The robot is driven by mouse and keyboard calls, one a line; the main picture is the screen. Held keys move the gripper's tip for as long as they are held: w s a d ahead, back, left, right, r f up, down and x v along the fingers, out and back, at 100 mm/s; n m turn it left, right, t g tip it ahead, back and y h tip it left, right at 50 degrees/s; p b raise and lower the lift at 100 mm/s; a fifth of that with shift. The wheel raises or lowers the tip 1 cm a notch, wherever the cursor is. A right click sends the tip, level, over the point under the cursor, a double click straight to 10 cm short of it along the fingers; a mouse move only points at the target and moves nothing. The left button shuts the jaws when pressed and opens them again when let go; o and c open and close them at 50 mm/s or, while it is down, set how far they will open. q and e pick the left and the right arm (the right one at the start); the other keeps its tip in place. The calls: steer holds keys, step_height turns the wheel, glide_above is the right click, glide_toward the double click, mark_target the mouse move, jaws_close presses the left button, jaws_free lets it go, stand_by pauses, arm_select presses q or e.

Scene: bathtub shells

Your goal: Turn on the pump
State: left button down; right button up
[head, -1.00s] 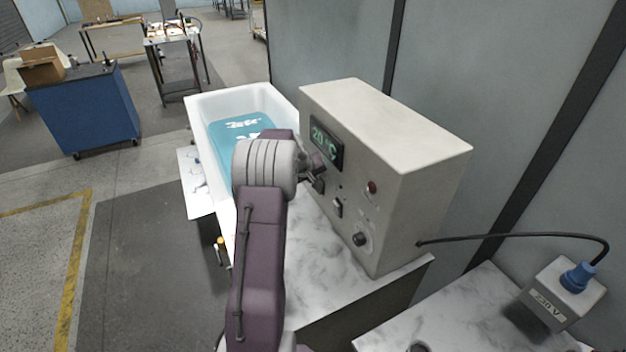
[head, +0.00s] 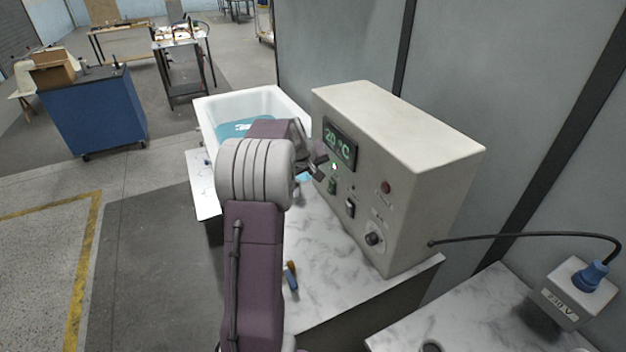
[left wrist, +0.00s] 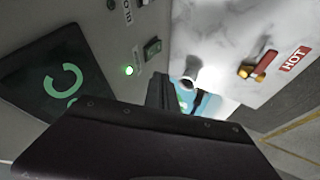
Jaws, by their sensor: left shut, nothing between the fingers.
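The cream control box (head: 415,190) stands on the marble top beside the bathtub (head: 262,103). Its front has a display (head: 340,143) reading 20 °C in green. I cannot read which control is the pump's. My left gripper (head: 319,162) is shut and empty, close to the panel just left of the lamp. My right gripper is out of view.
A small tap handle (head: 291,275) lies on the marble top. A cable runs to a 230 V box (head: 567,292).

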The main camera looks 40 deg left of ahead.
arm_select(q)
steer(key=s+d+f+m+g+h, duration=0.1)
steer(key=s+d+f+m, duration=0.2)
steer(key=d, duration=0.4)
steer(key=s+d+f+m+g+h, duration=0.1)
steer(key=s+d+f+g, duration=0.1)
steer(key=s+d, duration=0.45)
steer(key=s+d+f+m+g, duration=0.1)
steer(key=s+d+f+m, duration=0.2)
steer(key=s+d, duration=0.2)
steer(key=s+d+f+m+g, duration=0.1)
steer(key=s+d+f+m, duration=0.2)
steer(key=s+d, duration=0.3)
steer(key=s+f, duration=0.1)
steer(key=s, duration=0.3)
steer(key=shift+d+m+g, duration=0.15)
steer(key=shift+m+g, duration=0.15)
steer(key=shift+g, duration=0.1)
